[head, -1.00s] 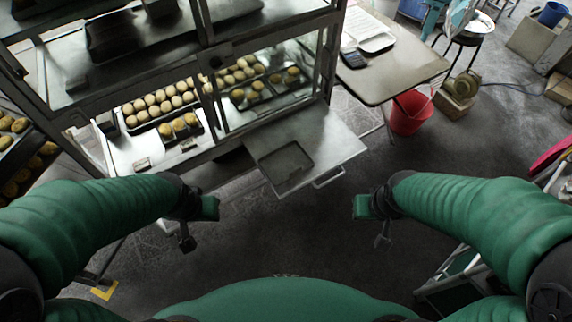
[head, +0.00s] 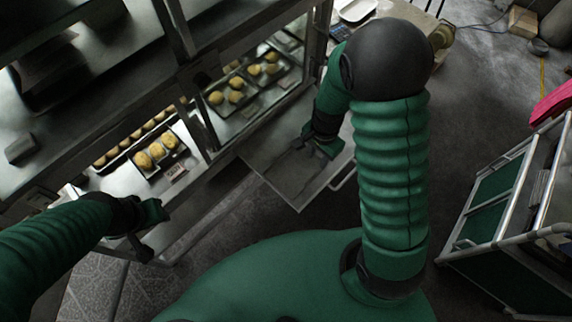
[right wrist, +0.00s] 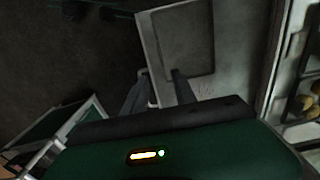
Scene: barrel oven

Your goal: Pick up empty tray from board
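The empty tray (head: 292,172) is dark, shallow and rectangular. It lies flat on the grey metal board (head: 305,196) that sticks out from the oven front. The right wrist view also shows the tray (right wrist: 185,42) on the board (right wrist: 238,45). My right gripper (head: 312,148) is over the far right part of the tray and hides some of it.
The glass-fronted oven (head: 205,140) stands behind the board, with trays of buns (head: 160,150) inside. A handle (head: 343,176) sticks out at the board's right edge. A green-sided metal cart (head: 510,205) stands at the right. Dark floor between board and cart is clear.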

